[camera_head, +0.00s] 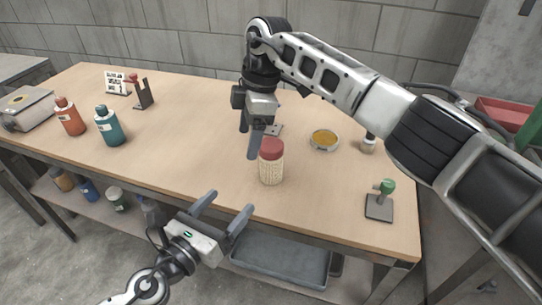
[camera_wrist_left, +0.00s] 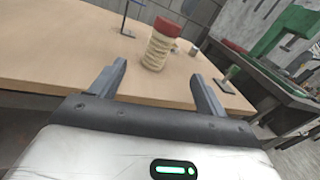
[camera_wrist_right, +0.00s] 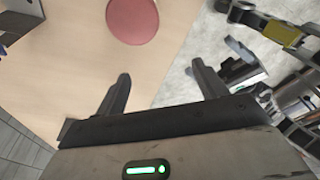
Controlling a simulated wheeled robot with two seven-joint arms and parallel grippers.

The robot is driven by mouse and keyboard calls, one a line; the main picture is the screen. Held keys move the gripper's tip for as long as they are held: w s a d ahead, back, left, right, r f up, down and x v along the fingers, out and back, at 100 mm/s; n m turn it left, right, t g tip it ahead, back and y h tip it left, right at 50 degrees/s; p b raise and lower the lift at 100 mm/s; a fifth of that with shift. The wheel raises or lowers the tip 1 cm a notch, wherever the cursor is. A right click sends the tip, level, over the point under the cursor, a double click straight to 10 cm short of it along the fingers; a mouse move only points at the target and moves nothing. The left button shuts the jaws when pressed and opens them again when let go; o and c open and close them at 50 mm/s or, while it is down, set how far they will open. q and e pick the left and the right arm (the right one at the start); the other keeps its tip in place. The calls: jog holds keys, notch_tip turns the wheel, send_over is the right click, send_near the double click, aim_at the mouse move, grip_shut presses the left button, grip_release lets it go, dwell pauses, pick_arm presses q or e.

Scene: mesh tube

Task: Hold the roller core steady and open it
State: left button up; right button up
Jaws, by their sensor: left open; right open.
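The roller core (camera_head: 271,166) stands upright near the front edge of the table, a cream mesh tube with a red cap (camera_head: 271,148). It also shows in the left wrist view (camera_wrist_left: 157,50), ahead of and between the fingers, and its red cap shows at the top of the right wrist view (camera_wrist_right: 133,20). My left gripper (camera_head: 222,208) is open and empty, in front of the table edge and apart from the tube. My right gripper (camera_head: 249,140) is open and empty, above the table just behind and left of the cap; I cannot tell whether it touches.
An orange bottle (camera_head: 69,117) and a teal bottle (camera_head: 109,127) stand at the left. A yellow-filled dish (camera_head: 324,140) lies right of the tube. A green-knobbed stand (camera_head: 380,203) is at the front right. The table between the bottles and tube is clear.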

aim_at(264, 164)
jog(key=d+r, duration=0.1)
jog(key=w+d+r+m+h, duration=0.1)
jog(key=w+d+r+h, duration=0.1)
jog(key=d, duration=0.1)
jog(key=shift+w+r+m+t, duration=0.15)
jog(key=shift+w+m+t, duration=0.15)
jog(key=shift+t, duration=0.1)
jog(key=shift+d+r, duration=0.15)
jog(key=shift+r, duration=0.05)
pick_arm(q)
jog(key=w+d, duration=0.3)
jog(key=w, duration=0.1)
jog(key=w+d+m, duration=0.1)
jog(key=w+d, duration=0.2)
jog(key=w, duration=0.2)
jog(key=w+d+m, duration=0.1)
jog(key=w+d, duration=0.2)
jog(key=w, duration=0.2)
jog(key=shift+r+h, duration=0.15)
jog(key=shift+h, duration=0.15)
jog(key=shift+c, duration=0.2)
grip_shut()
pick_arm(e)
jog(key=n, duration=0.3)
jog(key=shift+n, duration=0.4)
jog(key=n, duration=0.4)
jog(key=shift+f+n, duration=0.15)
jog(key=shift+n, duration=0.25)
jog(key=shift+f, duration=3.85)
